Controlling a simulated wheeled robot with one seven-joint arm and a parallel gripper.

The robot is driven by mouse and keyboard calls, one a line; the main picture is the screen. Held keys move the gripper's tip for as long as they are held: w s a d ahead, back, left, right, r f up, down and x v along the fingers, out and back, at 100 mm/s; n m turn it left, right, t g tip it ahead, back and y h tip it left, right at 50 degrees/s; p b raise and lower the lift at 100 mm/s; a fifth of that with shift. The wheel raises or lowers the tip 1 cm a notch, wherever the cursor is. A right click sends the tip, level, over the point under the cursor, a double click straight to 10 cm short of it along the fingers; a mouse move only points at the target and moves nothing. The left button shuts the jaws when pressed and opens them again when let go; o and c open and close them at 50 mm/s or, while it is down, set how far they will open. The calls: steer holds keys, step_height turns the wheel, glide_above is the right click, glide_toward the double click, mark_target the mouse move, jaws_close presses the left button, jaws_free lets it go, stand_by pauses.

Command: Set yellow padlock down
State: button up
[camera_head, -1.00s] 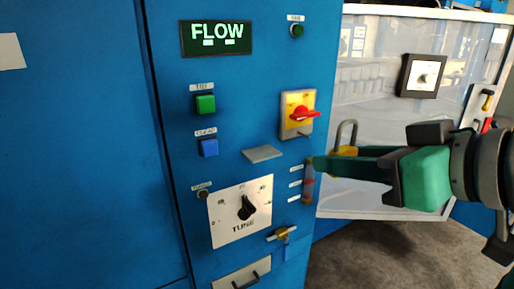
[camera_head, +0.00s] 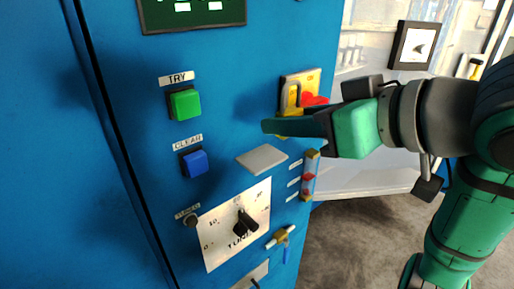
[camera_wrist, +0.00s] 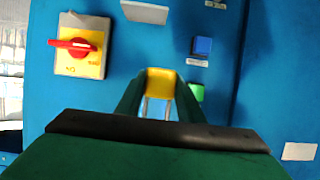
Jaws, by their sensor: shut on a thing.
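The yellow padlock (camera_head: 293,112) is between the fingers of my gripper (camera_head: 280,126), its grey shackle pointing up in the head view. My gripper is shut on its body and partly hides it. In the wrist view the padlock (camera_wrist: 160,80) shows as a yellow block between the green fingers. A small grey shelf (camera_head: 262,159) sticks out of the blue cabinet, below and left of the padlock in the head view. The shelf (camera_wrist: 145,12) is at the top edge of the wrist view. The padlock is apart from the shelf, and the shelf's top looks empty.
The blue cabinet carries a yellow switch plate with a red handle (camera_head: 314,99) behind my gripper. A green button (camera_head: 185,103), a blue button (camera_head: 194,163) and the TUNE dial (camera_head: 243,222) sit left and below. A brass-coloured valve (camera_head: 281,236) is lower right.

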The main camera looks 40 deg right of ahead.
steer(key=w+d+f, duration=0.1)
steer(key=w+f, duration=0.1)
steer(key=w, duration=0.1)
steer(key=w+d+f, duration=0.1)
steer(key=w+f, duration=0.2)
steer(key=w, duration=0.1)
steer(key=w+d+f, duration=0.2)
steer(key=w+f, duration=0.1)
steer(key=shift+w+f, duration=0.1)
steer(key=shift+w, duration=0.15)
steer(key=shift+w+f, duration=0.3)
steer(key=shift+f, duration=0.15)
steer(key=shift+w+f, duration=0.15)
steer(key=shift+f, duration=1.45)
steer(key=shift+f, duration=0.2)
steer(key=o, duration=1.1)
steer(key=shift+r, duration=0.1)
